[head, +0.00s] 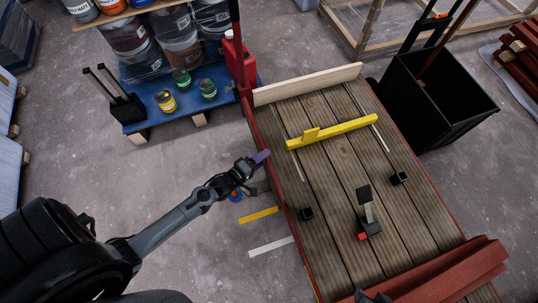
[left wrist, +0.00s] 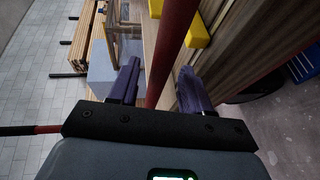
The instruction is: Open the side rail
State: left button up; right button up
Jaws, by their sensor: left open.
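The red side rail (head: 270,178) runs along the left edge of the plank deck (head: 340,190). My left gripper (head: 264,157) has purple fingers and is at the rail's outer side, near its far half. In the left wrist view the left gripper (left wrist: 160,88) is open, with a red bar (left wrist: 175,45) passing through the gap between its fingers. I cannot tell whether either finger touches the bar. No latch or hinge can be made out clearly.
A yellow batten (head: 332,132) lies across the deck, and a pale board (head: 307,84) stands at its far end. Black clamps (head: 368,224) sit on the deck. A blue pallet (head: 190,98) with cans stands back left, a black bin (head: 435,105) right. Red beams (head: 455,272) lie at the front.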

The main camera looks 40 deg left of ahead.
pick_arm(q)
jog(key=shift+b+x, duration=0.7)
jog(key=shift+x, duration=1.1)
grip_shut()
